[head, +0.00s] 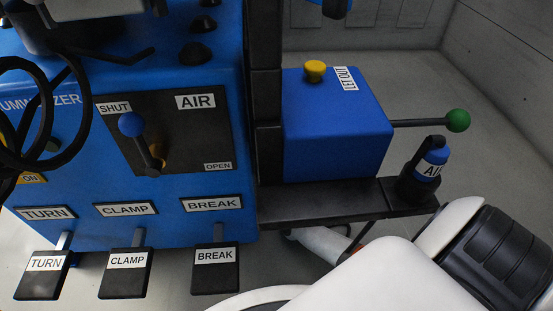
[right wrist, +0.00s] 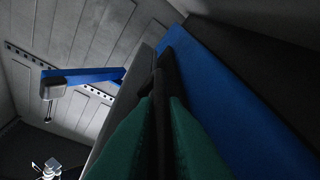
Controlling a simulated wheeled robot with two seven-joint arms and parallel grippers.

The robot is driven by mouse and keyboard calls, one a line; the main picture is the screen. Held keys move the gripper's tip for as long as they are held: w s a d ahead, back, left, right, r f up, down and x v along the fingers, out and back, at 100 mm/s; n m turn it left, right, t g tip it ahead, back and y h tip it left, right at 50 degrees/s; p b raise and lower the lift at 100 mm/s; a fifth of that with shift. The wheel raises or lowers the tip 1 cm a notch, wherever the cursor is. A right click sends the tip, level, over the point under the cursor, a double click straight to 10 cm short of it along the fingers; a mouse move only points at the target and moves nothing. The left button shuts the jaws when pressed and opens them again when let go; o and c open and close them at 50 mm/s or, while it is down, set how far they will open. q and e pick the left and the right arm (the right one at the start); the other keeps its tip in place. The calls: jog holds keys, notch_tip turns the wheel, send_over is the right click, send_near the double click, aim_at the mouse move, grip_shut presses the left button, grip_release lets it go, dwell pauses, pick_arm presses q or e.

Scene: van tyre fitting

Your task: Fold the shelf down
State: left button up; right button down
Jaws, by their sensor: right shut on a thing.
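The teal fingers of my right gripper (right wrist: 164,100) show in the right wrist view. They are closed on a narrow dark bar (right wrist: 166,72), which runs up between them along a large blue panel (right wrist: 225,105). I cannot tell whether this bar and panel belong to the shelf. No shelf is clearly recognisable in the head view. There my white and black right arm fills the lower right, and its gripper is out of sight. My left gripper shows in neither view.
A blue machine cabinet has an AIR lever (head: 131,124) and several pedals, one marked BREAK (head: 216,270). A blue LET OUT box (head: 338,130) carries a green-knobbed rod (head: 458,121). A blue AIR bottle (head: 432,163) stands beside it. Grey walls stand behind.

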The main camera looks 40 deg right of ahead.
jog(key=shift+a+m, duration=0.3)
jog(key=c, duration=1.5)
grip_release()
jog(key=shift+w, duration=0.1)
jog(key=shift+d, duration=0.15)
